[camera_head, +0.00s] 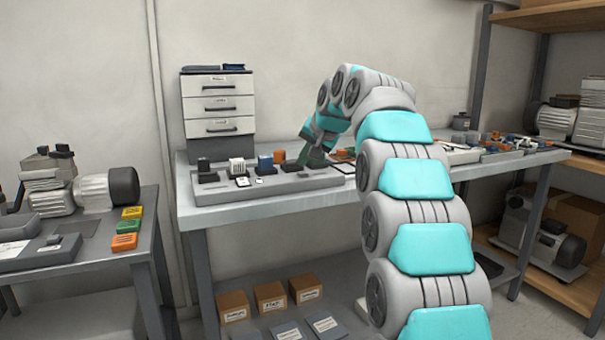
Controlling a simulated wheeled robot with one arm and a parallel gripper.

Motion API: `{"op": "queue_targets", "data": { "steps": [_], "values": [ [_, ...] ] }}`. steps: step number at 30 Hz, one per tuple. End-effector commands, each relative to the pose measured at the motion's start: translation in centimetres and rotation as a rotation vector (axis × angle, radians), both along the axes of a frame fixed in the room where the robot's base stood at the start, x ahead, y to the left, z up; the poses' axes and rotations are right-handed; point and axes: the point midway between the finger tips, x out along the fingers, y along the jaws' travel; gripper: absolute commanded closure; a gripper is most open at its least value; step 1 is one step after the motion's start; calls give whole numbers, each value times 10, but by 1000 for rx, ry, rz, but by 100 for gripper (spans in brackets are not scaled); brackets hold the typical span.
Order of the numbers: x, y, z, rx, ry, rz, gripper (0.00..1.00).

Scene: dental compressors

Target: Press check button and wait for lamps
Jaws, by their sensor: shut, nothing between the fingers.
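A grey panel (225,199) lies on the middle table. Along it stand a black part (206,170), a white ribbed block (237,167), a blue block (265,163) and a small orange block (279,157). My gripper (308,163) is at the panel's right end, pointing down, shut and empty. Its tips are low, near the panel; I cannot tell whether they touch it. I cannot make out the check button or any lamps; they are too small to tell or hidden by my gripper.
A white drawer cabinet (218,106) stands at the table's back left. Several small parts (495,143) lie on the right of the table, behind my arm. A left table (90,240) holds a compressor (95,190) and coloured blocks. A wooden shelf (550,262) stands right.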

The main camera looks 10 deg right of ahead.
Motion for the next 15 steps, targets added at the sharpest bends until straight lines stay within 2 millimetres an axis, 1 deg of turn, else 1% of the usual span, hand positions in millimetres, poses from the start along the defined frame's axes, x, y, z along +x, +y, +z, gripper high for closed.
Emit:
{"op": "queue_targets", "data": {
  "steps": [9, 15],
  "values": [
    [0, 0, -1, 0, 0, 0, 100],
    [0, 0, -6, 1, -1, 0, 100]
  ]
}}
